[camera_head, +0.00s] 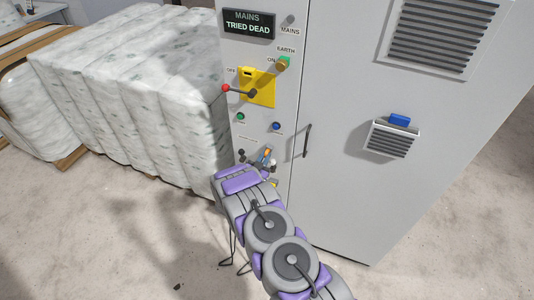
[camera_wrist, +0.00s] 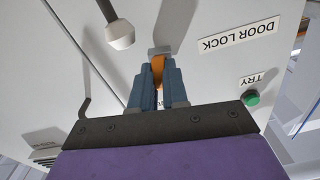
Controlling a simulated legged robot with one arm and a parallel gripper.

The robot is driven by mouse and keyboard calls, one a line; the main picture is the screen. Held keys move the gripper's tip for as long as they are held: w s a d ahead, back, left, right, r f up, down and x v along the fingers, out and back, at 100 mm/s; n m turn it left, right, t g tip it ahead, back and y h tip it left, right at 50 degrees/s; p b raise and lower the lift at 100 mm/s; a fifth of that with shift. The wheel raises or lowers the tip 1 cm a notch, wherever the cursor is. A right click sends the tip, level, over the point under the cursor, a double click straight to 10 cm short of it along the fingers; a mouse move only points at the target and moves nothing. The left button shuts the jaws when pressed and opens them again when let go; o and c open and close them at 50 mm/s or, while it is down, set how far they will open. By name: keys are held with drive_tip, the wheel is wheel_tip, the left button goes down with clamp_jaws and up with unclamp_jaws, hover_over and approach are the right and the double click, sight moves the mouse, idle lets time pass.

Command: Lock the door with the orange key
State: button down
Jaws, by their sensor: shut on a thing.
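The orange key (camera_wrist: 157,70) is between the blue fingers of my gripper (camera_wrist: 158,88) in the wrist view. The fingers are shut on it. Its far end meets a grey metal piece (camera_wrist: 160,50) on the pale panel, close to the label reading DOOR LOCK (camera_wrist: 238,36). I cannot tell how deep the key sits or which way it is turned. In the head view my gripper (camera_head: 266,162) is against the lower part of the cabinet's control panel, with a bit of the orange key (camera_head: 267,154) showing. The cabinet door (camera_head: 345,190) looks closed, with a dark handle (camera_head: 307,141).
A pale-knobbed dark lever (camera_wrist: 120,34) stands close beside my fingers. A green TRY button (camera_wrist: 251,98) is to the right. Above my gripper, the panel has a red-knobbed switch lever (camera_head: 238,90) and a display (camera_head: 249,24) reading TRIED DEAD. Wrapped quilt bales (camera_head: 140,85) stand left.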

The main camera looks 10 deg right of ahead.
drive_tip(key=shift+n, duration=0.3)
drive_tip(key=c, duration=1.6)
unclamp_jaws()
drive_tip(key=shift+n, duration=0.3)
drive_tip(key=o, duration=0.5)
drive_tip(key=shift+o, duration=0.2)
